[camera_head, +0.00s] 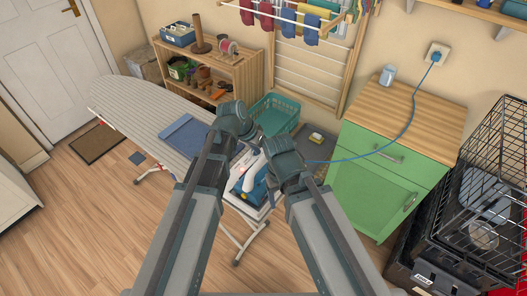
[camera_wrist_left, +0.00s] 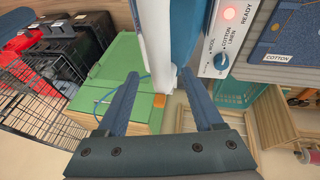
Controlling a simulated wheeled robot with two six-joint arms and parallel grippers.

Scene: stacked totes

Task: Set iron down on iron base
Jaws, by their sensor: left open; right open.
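The iron (camera_head: 248,180), white and blue, shows between my two arms at the near end of the ironing board. The iron base (camera_head: 254,209) is partly hidden beneath it; I cannot tell how fully the iron rests on it.
A folded blue cloth (camera_head: 186,135) lies on the striped ironing board (camera_head: 140,102). A green cabinet (camera_head: 372,180) stands to the right, with a blue cord (camera_head: 385,145) running from the wall outlet. A wire crate (camera_head: 490,200) is far right. A teal basket (camera_head: 277,115) stands behind.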

